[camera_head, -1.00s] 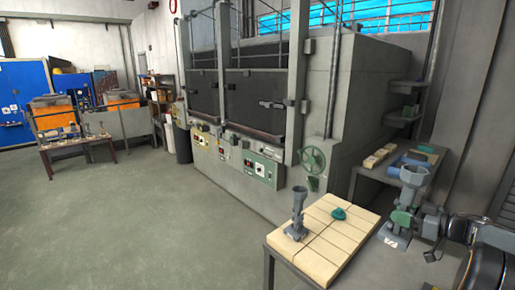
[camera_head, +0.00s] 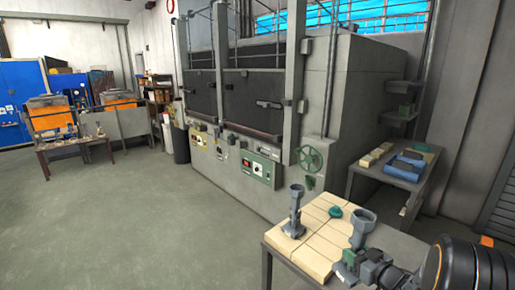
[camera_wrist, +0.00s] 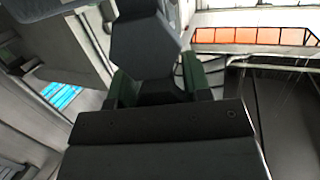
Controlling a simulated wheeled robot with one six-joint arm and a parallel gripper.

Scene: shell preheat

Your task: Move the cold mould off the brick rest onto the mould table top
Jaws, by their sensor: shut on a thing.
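My gripper (camera_head: 352,257) is shut on a grey, funnel-topped mould (camera_head: 362,222) at the lower right of the head view. The mould looks upright, its foot by the right edge of the cream bricks; I cannot tell whether it touches the table. In the wrist view the mould (camera_wrist: 145,40) sits between the green finger pads of my gripper (camera_wrist: 158,88). A second, similar mould (camera_head: 296,205) stands upright on the cream brick rest (camera_head: 318,240). The bare grey table top (camera_head: 400,243) shows right of the bricks, partly hidden by my arm.
A small teal object (camera_head: 335,211) lies on the bricks between the two moulds. A side table (camera_head: 385,176) with blocks and a blue item (camera_head: 405,169) stands behind. The big grey furnace (camera_head: 260,110) lines the back.

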